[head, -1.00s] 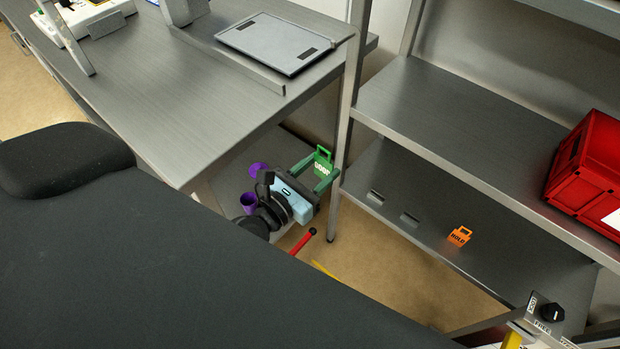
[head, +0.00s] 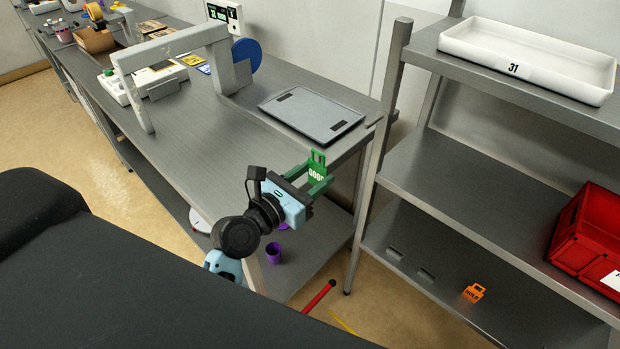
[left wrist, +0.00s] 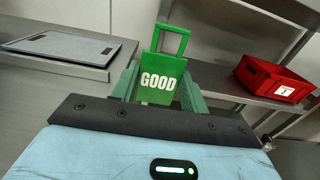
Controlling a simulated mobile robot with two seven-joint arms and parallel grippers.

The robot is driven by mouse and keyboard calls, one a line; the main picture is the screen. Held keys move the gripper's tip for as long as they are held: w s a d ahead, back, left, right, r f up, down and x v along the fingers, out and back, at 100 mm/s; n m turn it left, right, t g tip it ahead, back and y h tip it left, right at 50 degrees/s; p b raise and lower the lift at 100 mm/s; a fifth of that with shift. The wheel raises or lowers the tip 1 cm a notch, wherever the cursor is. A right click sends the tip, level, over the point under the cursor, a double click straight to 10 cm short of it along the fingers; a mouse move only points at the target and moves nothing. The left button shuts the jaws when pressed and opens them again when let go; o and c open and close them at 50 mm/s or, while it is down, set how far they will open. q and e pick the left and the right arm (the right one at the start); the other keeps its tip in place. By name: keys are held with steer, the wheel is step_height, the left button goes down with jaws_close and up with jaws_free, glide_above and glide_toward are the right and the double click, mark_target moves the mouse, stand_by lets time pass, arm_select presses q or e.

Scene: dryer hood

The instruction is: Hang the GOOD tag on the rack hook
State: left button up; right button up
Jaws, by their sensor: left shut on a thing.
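The green GOOD tag (head: 315,169) is held upright between the green fingers of my left gripper (head: 318,183). In the left wrist view the tag (left wrist: 160,78) faces the camera with its white lettering, and its open loop handle points up. The left gripper (left wrist: 158,92) is shut on the tag's lower body. It is in front of the bench's right end, left of the rack post. An orange HOLD tag (head: 473,292) is on the rack's low shelf (head: 450,262), right of two small grey fittings (head: 425,274). I cannot tell whether these are hooks. My right gripper is not in view.
The bench (head: 205,135) carries a grey tray (head: 312,113) near its right end. The rack post (head: 373,165) stands between bench and shelves. A red crate (head: 590,235) and a white bin (head: 530,60) sit on the rack. A purple cup (head: 273,253) is below the bench top.

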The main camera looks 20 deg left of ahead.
arm_select(q)
steer(key=x, duration=0.7)
steer(key=shift+w, duration=0.35)
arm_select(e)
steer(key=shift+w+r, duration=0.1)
arm_select(q)
steer(key=shift+d, duration=0.1)
steer(key=shift+f, duration=0.1)
stand_by(0.5)
